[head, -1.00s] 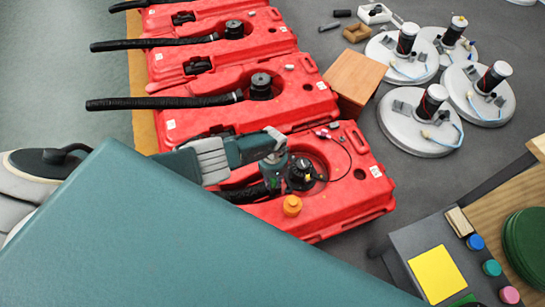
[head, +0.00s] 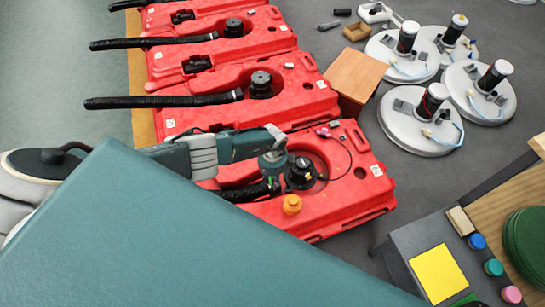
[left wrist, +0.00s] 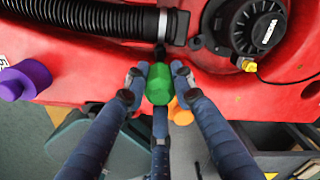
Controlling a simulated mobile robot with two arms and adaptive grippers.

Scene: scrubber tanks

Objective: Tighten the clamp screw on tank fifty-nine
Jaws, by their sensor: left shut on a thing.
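A black ribbed hose (left wrist: 90,17) runs to a pale clamp ring (left wrist: 170,25) beside the cap (left wrist: 258,27). My left gripper (head: 271,184) is over the hose end. My right gripper is not in view.
An orange knob (head: 292,204) sits on the tank close to my gripper; a purple knob (left wrist: 25,80) shows left in the wrist view. More red tanks (head: 290,100) stand behind. A wooden box (head: 355,75), white round lids (head: 415,130) and a grey bench (head: 400,245) lie right.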

